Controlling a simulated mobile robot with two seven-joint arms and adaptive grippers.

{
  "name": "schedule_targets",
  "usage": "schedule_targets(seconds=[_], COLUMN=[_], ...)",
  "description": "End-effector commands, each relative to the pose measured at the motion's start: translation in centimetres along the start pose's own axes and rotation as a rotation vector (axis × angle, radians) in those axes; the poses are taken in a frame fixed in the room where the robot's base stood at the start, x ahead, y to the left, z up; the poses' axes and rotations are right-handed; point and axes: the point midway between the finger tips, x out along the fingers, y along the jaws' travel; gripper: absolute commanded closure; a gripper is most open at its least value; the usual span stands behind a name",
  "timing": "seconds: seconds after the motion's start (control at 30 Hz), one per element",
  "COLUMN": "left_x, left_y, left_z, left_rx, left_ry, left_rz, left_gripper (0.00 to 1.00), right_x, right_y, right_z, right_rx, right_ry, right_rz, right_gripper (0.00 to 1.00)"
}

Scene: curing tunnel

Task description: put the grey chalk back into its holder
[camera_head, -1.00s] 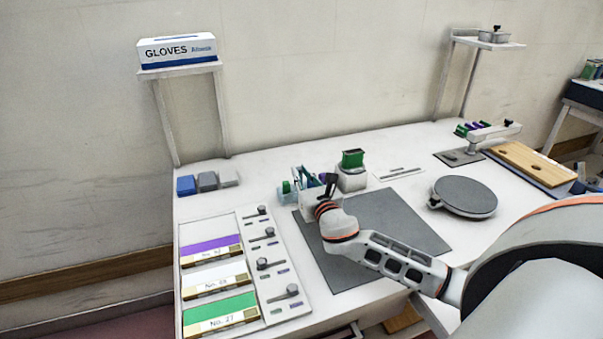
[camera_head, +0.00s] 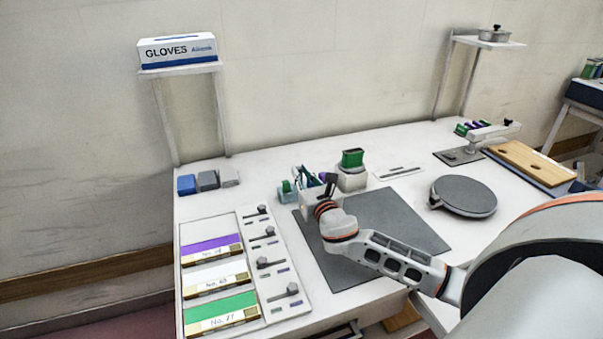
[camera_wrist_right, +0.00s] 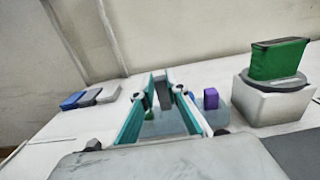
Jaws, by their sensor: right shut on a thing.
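My right gripper (camera_head: 305,178) is low over the table at the left end of the dark mat. In the right wrist view its two teal fingers (camera_wrist_right: 163,108) are shut on the grey chalk (camera_wrist_right: 163,92), a small dark grey upright piece. A pale blue holder (camera_wrist_right: 215,115) shows below and beside the fingers, with a purple chalk (camera_wrist_right: 211,98) standing in it. In the head view a green piece (camera_head: 286,186) stands at the holder's left side (camera_head: 288,196). Whether the grey chalk's lower end touches the holder is hidden. My left gripper is not in view.
A green block on a white base (camera_head: 352,172) stands close right of the gripper. Blue and grey blocks (camera_head: 208,181) sit at the back left. A panel of knobs (camera_head: 270,262) and labelled colour strips lies front left. A round grey plate (camera_head: 464,195) stands to the right.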

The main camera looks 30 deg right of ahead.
Motion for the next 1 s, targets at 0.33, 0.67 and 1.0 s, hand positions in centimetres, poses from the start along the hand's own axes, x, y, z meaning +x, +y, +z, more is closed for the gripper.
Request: schedule_targets(seconds=[0.33,0.67,1.0], left_x=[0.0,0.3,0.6], left_y=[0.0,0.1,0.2], left_z=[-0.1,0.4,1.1], left_rx=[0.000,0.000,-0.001], left_ry=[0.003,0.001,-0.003], left_rz=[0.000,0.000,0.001], left_gripper=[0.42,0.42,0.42], right_x=[0.0,0.0,0.0], right_y=[0.0,0.0,0.0], right_z=[0.0,-0.8,-1.7], right_rx=[0.000,0.000,-0.001], right_ry=[0.000,0.000,0.000], right_rz=[0.000,0.000,0.000], right_gripper=[0.99,0.99,0.99])
